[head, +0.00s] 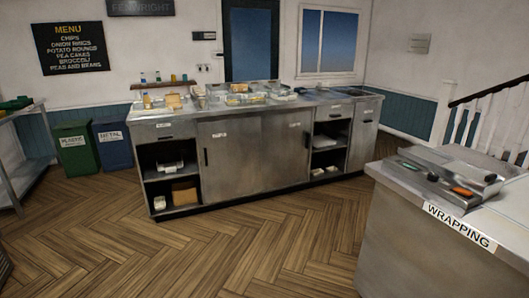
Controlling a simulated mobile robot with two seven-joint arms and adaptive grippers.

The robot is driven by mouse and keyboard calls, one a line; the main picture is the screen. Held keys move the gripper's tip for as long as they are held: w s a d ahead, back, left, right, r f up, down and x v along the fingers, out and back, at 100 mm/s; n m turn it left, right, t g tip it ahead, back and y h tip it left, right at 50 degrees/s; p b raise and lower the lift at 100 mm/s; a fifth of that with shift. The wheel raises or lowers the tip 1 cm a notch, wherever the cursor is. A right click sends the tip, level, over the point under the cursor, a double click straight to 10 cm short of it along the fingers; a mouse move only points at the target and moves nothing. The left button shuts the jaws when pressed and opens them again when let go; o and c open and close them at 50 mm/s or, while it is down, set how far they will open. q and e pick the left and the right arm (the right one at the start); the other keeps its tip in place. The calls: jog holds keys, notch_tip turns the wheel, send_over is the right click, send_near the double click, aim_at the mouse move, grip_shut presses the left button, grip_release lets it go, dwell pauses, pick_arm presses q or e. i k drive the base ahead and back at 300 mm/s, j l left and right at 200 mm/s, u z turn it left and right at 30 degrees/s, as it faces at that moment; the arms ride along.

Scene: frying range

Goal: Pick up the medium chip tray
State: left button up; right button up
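I cannot tell which thing is the medium chip tray. Small pale tray-like items (170,166) sit on the upper shelf of the open left bay in the long steel counter (232,157). A white item (159,203) and a brown box (185,193) are on the shelf below. More pale items (323,142) lie in the open right bay. Several containers with food, too small to name surely, stand on the counter top. Neither of my grippers is in view.
A wrapping counter (420,248) with a grey tray of tools (440,181) stands at the right front. A green bin (76,148) and a blue bin (113,144) stand at the left near a metal rack (28,171). The wooden floor (230,245) between is clear.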

aim_at(252, 101)
jog(key=i, duration=1.5)
jog(key=i+l+u, duration=0.15)
jog(key=i, duration=0.6)
jog(key=i+l+u, duration=0.15)
jog(key=i, duration=0.6)
jog(key=i+j+u, duration=0.1)
jog(key=i+u, duration=0.2)
jog(key=i, duration=0.5)
jog(key=i+l+u, duration=0.4)
jog(key=i+l, duration=0.2)
jog(key=l, duration=0.3)
